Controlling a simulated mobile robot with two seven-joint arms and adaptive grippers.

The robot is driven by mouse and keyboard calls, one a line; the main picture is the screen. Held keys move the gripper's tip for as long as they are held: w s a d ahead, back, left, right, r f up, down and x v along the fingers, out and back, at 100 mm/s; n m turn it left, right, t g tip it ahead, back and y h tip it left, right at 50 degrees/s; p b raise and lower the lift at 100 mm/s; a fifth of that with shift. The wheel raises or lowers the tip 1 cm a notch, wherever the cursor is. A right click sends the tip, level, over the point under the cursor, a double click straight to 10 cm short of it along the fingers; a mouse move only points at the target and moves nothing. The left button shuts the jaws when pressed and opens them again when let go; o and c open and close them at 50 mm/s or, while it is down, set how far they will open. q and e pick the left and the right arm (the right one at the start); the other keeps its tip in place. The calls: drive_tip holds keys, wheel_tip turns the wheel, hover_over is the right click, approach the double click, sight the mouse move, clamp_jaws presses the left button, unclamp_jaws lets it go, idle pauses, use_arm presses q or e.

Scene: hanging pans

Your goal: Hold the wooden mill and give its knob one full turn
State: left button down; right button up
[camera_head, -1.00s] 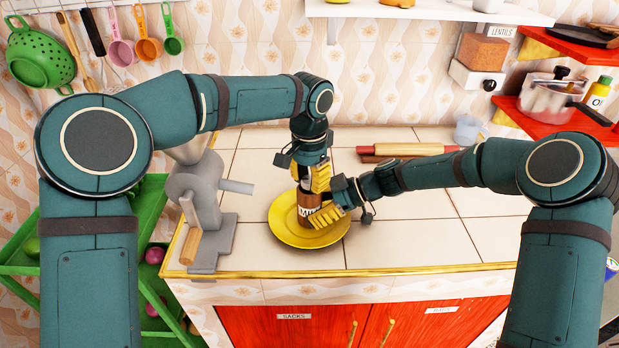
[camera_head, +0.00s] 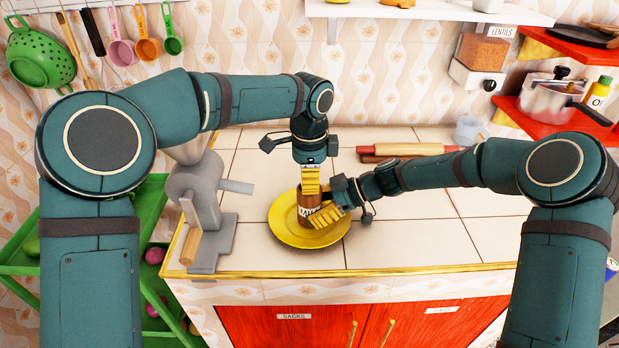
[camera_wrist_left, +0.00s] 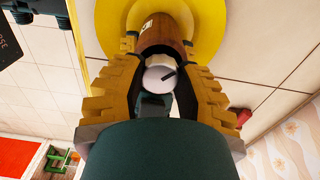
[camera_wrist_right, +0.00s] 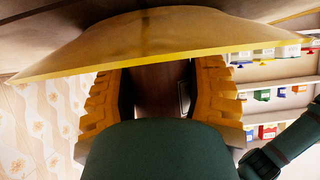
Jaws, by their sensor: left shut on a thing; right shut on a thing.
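The brown wooden mill (camera_head: 309,205) stands upright on a yellow plate (camera_head: 284,228). My right gripper (camera_head: 325,215) comes in from the right and is shut around the mill's body; the body also shows between its fingers in the right wrist view (camera_wrist_right: 162,92). My left gripper (camera_head: 311,187) points down from above and is shut on the mill's knob. In the left wrist view the pale round knob (camera_wrist_left: 158,77) with a dark mark sits between the yellow fingers, above the brown body (camera_wrist_left: 162,35).
A grey grinder (camera_head: 205,210) with a side handle stands left of the plate. A rolling pin (camera_head: 408,149) lies behind, and a clear cup (camera_head: 469,130) is at the back right. Bare tiles (camera_head: 405,230) are right of the plate.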

use_arm(q)
drive_tip(key=m, duration=0.4)
drive_tip(key=shift+m, duration=2.1)
drive_tip(key=c, duration=0.6)
unclamp_jaws()
wheel_tip(320, 180, up, 12)
